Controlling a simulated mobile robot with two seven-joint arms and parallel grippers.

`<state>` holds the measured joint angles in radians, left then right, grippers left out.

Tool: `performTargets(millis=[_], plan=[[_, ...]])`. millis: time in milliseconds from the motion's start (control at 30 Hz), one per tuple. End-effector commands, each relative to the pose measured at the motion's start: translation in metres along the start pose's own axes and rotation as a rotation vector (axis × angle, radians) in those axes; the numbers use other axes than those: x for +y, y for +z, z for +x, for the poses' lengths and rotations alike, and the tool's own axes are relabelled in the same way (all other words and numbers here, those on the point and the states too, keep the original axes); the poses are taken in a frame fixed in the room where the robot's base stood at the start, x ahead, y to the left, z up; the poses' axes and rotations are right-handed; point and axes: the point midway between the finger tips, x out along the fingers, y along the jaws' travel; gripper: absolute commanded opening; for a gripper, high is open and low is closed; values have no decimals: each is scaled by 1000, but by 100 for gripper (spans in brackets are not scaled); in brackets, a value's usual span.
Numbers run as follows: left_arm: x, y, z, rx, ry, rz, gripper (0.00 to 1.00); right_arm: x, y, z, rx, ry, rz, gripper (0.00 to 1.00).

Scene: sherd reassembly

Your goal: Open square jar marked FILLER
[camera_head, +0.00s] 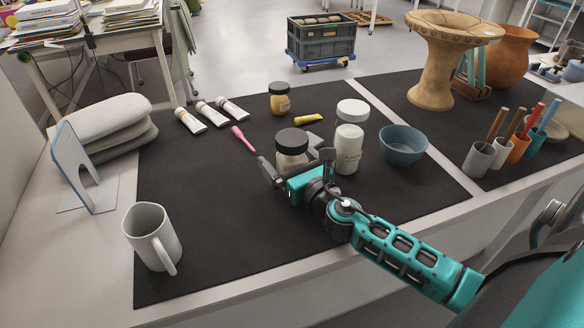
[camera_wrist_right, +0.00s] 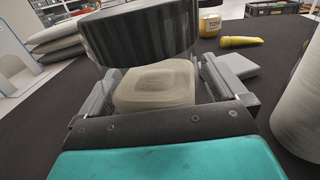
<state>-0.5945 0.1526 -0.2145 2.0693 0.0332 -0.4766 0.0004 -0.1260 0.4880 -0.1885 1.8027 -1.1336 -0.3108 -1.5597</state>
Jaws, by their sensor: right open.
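A jar with a cream, rounded-square body and a black lid (camera_head: 292,138) stands on the dark mat. The lid sits on top of it in the head view. In the wrist view the black lid (camera_wrist_right: 135,32) fills the top and the cream body (camera_wrist_right: 155,87) shows below it. No FILLER marking is readable. My right gripper (camera_head: 298,168) is open and low at the jar, with one finger on each side of the body; whether they touch it I cannot tell. The fingers also show in the wrist view (camera_wrist_right: 155,95). My left gripper is not in view.
A mug (camera_head: 150,238) stands front left; the front mat is clear.

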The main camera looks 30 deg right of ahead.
Motion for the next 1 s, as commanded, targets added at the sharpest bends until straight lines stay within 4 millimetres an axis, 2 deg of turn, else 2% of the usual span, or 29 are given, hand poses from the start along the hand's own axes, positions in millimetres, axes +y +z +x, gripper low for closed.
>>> performTargets(millis=[100,1000], plan=[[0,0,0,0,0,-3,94,0,0,0,0,0,0,99],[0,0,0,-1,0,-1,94,0,2,0,-3,0,0,14]])
